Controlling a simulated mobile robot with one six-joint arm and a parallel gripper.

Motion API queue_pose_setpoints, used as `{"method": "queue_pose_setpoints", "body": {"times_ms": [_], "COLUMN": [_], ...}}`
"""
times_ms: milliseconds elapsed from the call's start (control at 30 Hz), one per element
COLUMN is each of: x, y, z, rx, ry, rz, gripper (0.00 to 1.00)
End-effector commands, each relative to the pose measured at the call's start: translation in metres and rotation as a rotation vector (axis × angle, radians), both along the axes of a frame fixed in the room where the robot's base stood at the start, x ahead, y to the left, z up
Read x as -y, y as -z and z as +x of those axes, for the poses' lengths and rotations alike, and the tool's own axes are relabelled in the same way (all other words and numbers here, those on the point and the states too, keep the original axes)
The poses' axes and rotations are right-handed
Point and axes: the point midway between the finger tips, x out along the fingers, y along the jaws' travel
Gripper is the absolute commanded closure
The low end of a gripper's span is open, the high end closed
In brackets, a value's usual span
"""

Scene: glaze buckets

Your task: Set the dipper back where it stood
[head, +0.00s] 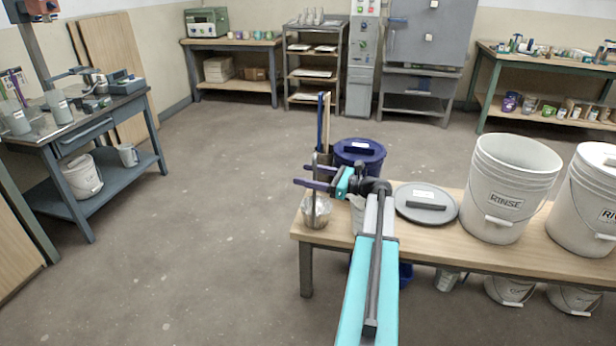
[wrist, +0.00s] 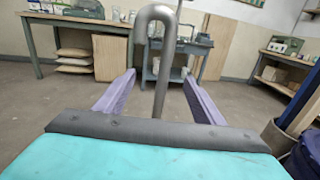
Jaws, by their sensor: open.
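The dipper (head: 316,212) has a round metal cup and a tall grey handle that ends in a hook. Its cup appears to rest upright on the left end of the wooden bench (head: 470,255). My gripper (head: 301,174) is open at the handle's height. In the wrist view, the dipper's handle (wrist: 157,60) rises between the two purple fingers, with gaps on both sides. The dipper's cup is hidden in the wrist view by my gripper's body.
A grey holder (head: 323,165) with tall sticks stands just behind the dipper. A blue lidded bucket (head: 360,150) is behind my gripper. A grey lid (head: 426,206) and a white RINSE bucket (head: 505,190) are to the right. The floor left of the bench is clear.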

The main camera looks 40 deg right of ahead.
Motion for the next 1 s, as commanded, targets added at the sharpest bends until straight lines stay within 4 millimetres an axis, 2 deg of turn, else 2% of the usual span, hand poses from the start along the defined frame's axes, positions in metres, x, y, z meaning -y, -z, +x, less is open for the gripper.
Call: {"method": "queue_pose_setpoints", "body": {"times_ms": [367, 1000], "x": [0.004, 0.016], "y": [0.0, 0.0], "z": [-0.008, -0.034], "rx": [0.0, 0.0], "ry": [0.001, 0.0], "rz": [0.0, 0.001], "gripper": [0.38, 0.38]}}
